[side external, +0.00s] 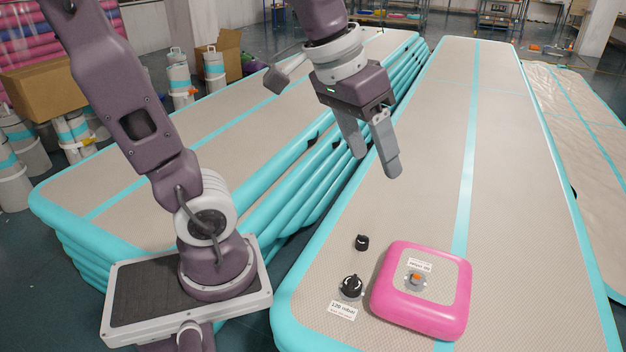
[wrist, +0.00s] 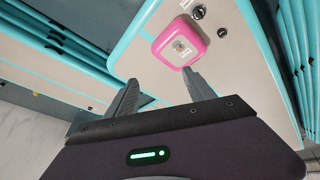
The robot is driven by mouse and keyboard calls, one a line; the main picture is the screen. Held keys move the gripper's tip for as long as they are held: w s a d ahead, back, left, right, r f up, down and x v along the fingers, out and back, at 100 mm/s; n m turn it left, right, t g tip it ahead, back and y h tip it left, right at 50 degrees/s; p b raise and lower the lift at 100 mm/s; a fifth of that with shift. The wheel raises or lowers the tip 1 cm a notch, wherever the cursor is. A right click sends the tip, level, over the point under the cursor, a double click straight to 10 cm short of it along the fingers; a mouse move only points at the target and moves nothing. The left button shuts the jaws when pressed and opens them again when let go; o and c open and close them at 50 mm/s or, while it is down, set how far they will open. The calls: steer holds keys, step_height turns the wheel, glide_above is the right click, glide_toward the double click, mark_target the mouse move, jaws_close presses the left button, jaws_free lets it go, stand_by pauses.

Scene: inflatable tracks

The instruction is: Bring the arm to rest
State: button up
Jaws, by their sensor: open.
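My gripper (side external: 372,150) hangs above the near part of the right-hand inflatable track (side external: 420,190), beyond the pink pad. Its two grey fingers are apart with nothing between them. In the wrist view my gripper (wrist: 160,92) also shows spread, empty fingers, with the pink pad beyond their tips. My arm is raised, and the fingers are clear of the track and of everything on it.
A pink inflatable pad (side external: 387,300) with an orange-centred valve (side external: 416,279) lies on the track. A black cap (side external: 362,242) and a black knobbed part (side external: 351,287) by a label (side external: 343,310) sit left of it. Stacked tracks (side external: 240,120) rise at left.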

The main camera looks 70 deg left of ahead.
steer(key=s+d+f+m+t, duration=0.1)
steer(key=s+f+m, duration=0.1)
steer(key=s, duration=0.7)
steer(key=shift+s+d+y, duration=0.35)
steer(key=shift+y, duration=0.05)
steer(key=shift+c, duration=0.2)
